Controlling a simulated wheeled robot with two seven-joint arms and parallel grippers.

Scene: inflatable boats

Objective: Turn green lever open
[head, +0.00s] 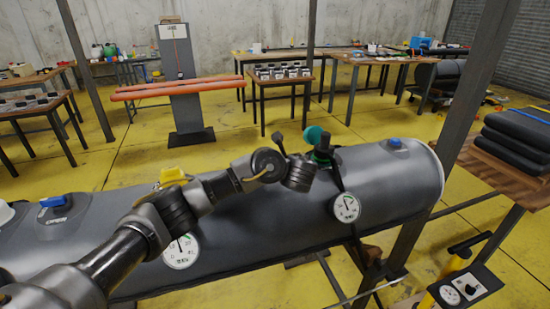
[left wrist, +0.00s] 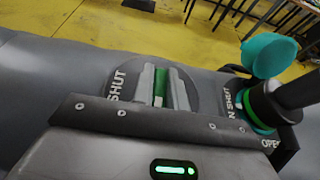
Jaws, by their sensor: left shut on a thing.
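The green lever (left wrist: 159,88) shows in the left wrist view as a narrow green strip on a round grey base marked SHUT, on the grey inflatable tube (head: 390,180). My left gripper (left wrist: 162,82) is shut on it, one grey finger on each side. The lever runs roughly up and down in that view, with SHUT on its left. In the head view my left gripper (head: 300,172) is over the tube's middle right, and the gripper hides the lever. A black valve with a green ring (left wrist: 262,105) and a teal cap (left wrist: 270,55) stands just right of the gripper. My right gripper is not in view.
Pressure gauges (head: 346,207) hang on the tube's near side. A blue valve (head: 395,144) sits at its right end and another blue one (head: 53,201) at its left. A yellow piece (head: 172,175) is behind my forearm. A dark post (head: 470,90) stands at the right.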

